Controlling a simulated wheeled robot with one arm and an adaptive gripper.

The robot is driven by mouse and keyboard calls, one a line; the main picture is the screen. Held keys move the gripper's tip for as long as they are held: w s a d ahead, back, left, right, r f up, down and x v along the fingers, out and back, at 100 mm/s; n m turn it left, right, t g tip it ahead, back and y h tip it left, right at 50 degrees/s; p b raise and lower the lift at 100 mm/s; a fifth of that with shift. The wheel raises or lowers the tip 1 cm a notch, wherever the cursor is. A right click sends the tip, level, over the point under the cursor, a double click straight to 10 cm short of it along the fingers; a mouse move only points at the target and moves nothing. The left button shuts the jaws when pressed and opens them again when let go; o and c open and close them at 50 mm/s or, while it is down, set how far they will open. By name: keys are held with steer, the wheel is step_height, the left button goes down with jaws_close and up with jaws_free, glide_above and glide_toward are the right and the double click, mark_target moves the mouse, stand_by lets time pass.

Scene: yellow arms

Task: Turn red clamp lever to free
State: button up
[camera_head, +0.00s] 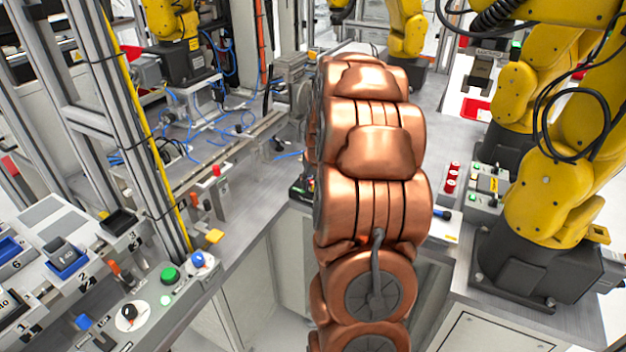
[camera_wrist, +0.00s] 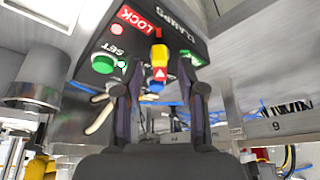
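In the wrist view a dark panel (camera_wrist: 204,45) carries the words LOCK, SET and CLAMPS, which appear tilted. A yellow piece (camera_wrist: 159,53) projects from it, with a red part bearing a white triangle (camera_wrist: 160,73) and blue below; I cannot tell whether this is the red clamp lever. My gripper (camera_wrist: 160,88) has its two dark fingers apart, one on each side of this piece in the picture. Contact cannot be made out. In the head view my copper arm hides the gripper, and a small part of a dark box (camera_head: 299,190) shows at its left edge.
A green button (camera_wrist: 103,64) is close to the left finger, and another green one (camera_wrist: 193,58) is near the right finger. A metal rail (camera_wrist: 265,128) lies beyond. In the head view, yellow robot arms (camera_head: 552,195) stand at the right and a control bench (camera_head: 150,305) at the left.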

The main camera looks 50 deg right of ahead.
steer(key=shift+w+f, duration=0.1)
steer(key=shift+f, duration=0.15)
jaws_close()
stand_by(0.3)
